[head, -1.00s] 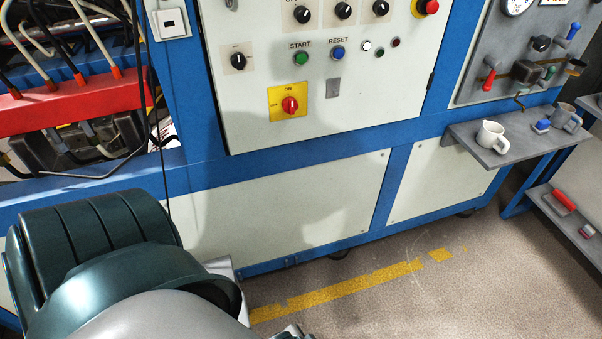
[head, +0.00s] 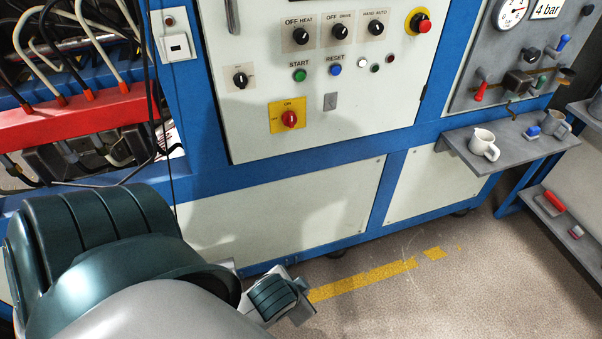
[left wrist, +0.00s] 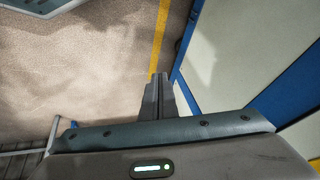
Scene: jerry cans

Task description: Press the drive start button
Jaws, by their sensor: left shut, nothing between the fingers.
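The green START button (head: 299,75) is on the white control panel (head: 245,130) in the head view, to the left of the blue RESET button (head: 335,70). A switch labelled OFF DRIVE (head: 339,32) is above and to the right of it. My left arm fills the lower left of the head view, with its wrist well below the panel. In the left wrist view my left gripper (left wrist: 158,78) is shut and empty, its fingers together above the floor beside the machine's base. It touches no button. My right gripper is not in view.
A red rotary switch on a yellow plate (head: 289,118) is below START. A red knob on yellow (head: 420,23) is at the upper right. A shelf (head: 545,150) with mugs juts out at the right. Cables and hoses hang at the left. The floor in front is clear.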

